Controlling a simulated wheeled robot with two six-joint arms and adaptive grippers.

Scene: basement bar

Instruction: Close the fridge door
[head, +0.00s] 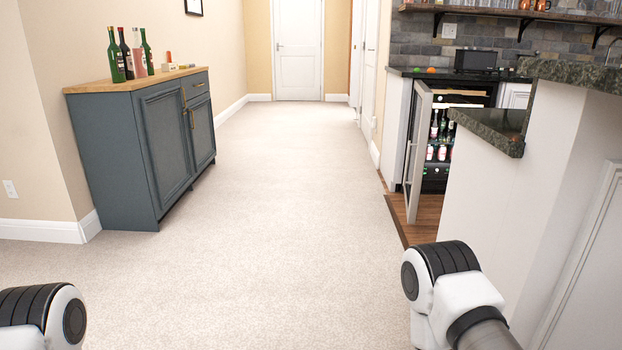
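The fridge (440,137) is a small under-counter one at the right, with bottles and cans on its shelves. Its door (417,152) stands open, swung out toward me on the left side of the fridge, seen nearly edge-on. The lower right of the fridge is hidden behind the white bar wall. Parts of my two arms show at the bottom left and bottom right corners. Neither gripper is in the picture, and nothing of mine touches the door.
A raised bar with a dark stone top (490,125) and white wall (505,210) blocks the right. A blue-grey cabinet (150,150) with bottles (117,58) stands at the left. The carpet (270,190) between is clear. Wood flooring (426,217) lies before the fridge.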

